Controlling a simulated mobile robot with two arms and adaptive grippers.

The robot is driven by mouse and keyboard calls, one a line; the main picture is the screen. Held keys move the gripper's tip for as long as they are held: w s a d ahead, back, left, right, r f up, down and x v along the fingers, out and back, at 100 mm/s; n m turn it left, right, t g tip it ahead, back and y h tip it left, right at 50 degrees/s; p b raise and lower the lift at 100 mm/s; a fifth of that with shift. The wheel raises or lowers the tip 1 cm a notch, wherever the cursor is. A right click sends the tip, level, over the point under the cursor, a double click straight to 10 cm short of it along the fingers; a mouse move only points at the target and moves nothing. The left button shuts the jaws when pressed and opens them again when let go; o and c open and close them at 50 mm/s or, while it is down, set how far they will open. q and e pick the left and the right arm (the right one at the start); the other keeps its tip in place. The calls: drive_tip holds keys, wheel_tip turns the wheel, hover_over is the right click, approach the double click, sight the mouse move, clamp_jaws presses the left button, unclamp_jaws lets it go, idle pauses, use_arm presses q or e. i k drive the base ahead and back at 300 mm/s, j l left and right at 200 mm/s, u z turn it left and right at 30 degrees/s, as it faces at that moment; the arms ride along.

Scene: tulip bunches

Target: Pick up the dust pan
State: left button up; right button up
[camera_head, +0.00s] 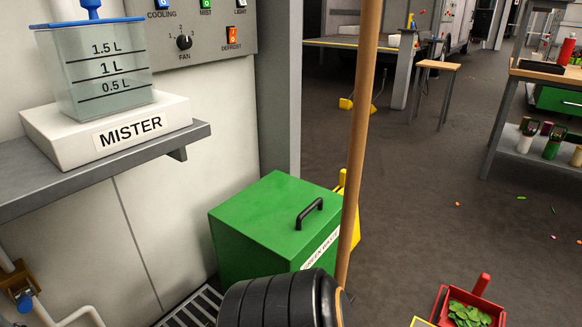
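A red dust pan (439,306) lies on the floor at the lower right, with its short red handle pointing up and away. A heap of green leaves (467,315) sits in it, and its near part is cut off by the bottom edge. A black ribbed part at the bottom middle looks like part of my arm. I see no fingers of either gripper. A long wooden pole (359,140) rises in front of the scene; its lower end goes behind the black part, so I cannot tell what holds it.
A green lidded bin (265,225) with a black handle stands left of the pole. A yellow object (355,225) is partly hidden behind the pole. A shelf (190,140) carries the mister at left. A workbench (500,130) stands at right. The floor between is mostly clear, with small scraps.

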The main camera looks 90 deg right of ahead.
sight(460, 308)
drive_tip(key=k+l+z, duration=0.1)
drive_tip(key=z, duration=0.35)
drive_tip(key=l+z, duration=0.1)
drive_tip(key=z, duration=0.3)
drive_tip(key=k+l+z, duration=0.1)
drive_tip(key=z, duration=0.35)
drive_tip(key=l+z, duration=0.25)
drive_tip(key=z, duration=0.2)
drive_tip(key=l+z, duration=0.15)
drive_tip(key=z, duration=0.3)
drive_tip(key=l+z, duration=0.1)
drive_tip(key=l, duration=0.3)
drive_tip(key=i+l+z, duration=0.15)
drive_tip(key=l, duration=0.2)
drive_tip(key=i+l+z, duration=0.1)
drive_tip(key=l, duration=0.3)
drive_tip(key=i+l+z, duration=0.15)
drive_tip(key=l, duration=0.2)
drive_tip(key=i+l+z, duration=0.1)
drive_tip(key=l, duration=0.25)
drive_tip(key=i+l+z, duration=0.15)
drive_tip(key=l, duration=0.2)
